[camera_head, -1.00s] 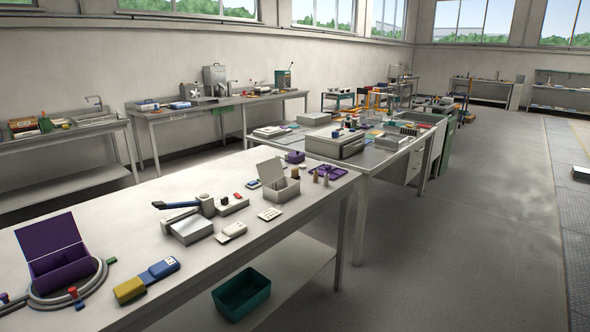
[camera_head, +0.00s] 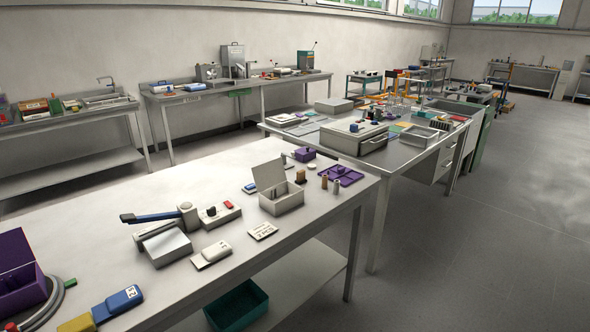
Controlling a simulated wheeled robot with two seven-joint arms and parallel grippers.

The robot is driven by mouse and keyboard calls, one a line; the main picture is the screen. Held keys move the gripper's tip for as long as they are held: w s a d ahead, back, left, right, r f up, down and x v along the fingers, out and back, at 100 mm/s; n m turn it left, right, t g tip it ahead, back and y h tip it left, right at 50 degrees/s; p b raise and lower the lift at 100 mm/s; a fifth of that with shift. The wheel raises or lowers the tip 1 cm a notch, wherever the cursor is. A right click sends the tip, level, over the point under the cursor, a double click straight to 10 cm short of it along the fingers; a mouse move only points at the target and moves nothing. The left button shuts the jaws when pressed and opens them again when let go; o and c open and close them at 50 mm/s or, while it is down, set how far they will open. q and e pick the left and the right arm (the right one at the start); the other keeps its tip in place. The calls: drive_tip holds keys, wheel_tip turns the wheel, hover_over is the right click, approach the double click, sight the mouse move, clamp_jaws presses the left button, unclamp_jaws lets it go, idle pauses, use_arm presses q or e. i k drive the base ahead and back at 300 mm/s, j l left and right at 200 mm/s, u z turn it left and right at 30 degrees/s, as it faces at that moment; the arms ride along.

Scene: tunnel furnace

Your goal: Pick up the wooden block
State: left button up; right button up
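I cannot clearly make out a wooden block. Two small upright pieces, a tan-brown one (camera_head: 324,182) and a greyish one (camera_head: 336,186), stand on the near white table (camera_head: 200,290), between an open grey box (camera_head: 283,203) and a purple tray (camera_head: 345,175). They are too small to tell whether either is wooden. Neither of my grippers is in view.
A purple open box (camera_head: 18,275) is at the left edge. A teal bin (camera_head: 237,306) sits below. The floor at right (camera_head: 500,230) is clear.

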sight(301, 175)
drive_tip(key=i+l+u, duration=0.1)
drive_tip(key=i+l, duration=0.2)
drive_tip(key=i+l+u, duration=0.1)
drive_tip(key=i+l, duration=0.2)
drive_tip(key=i+l+u, duration=0.1)
drive_tip(key=i+l, duration=0.2)
drive_tip(key=i+l+u, duration=0.15)
drive_tip(key=i+l, duration=0.15)
drive_tip(key=i+l+u, duration=0.1)
drive_tip(key=i+l, duration=0.15)
drive_tip(key=l, duration=0.2)
drive_tip(key=i+l+u, duration=0.1)
drive_tip(key=i+l, duration=0.15)
drive_tip(key=l, duration=0.15)
drive_tip(key=i+l+u, duration=0.1)
drive_tip(key=i+l, duration=0.15)
drive_tip(key=l, duration=0.15)
drive_tip(key=i+l+u, duration=0.1)
drive_tip(key=l, duration=0.35)
drive_tip(key=i, duration=0.1)
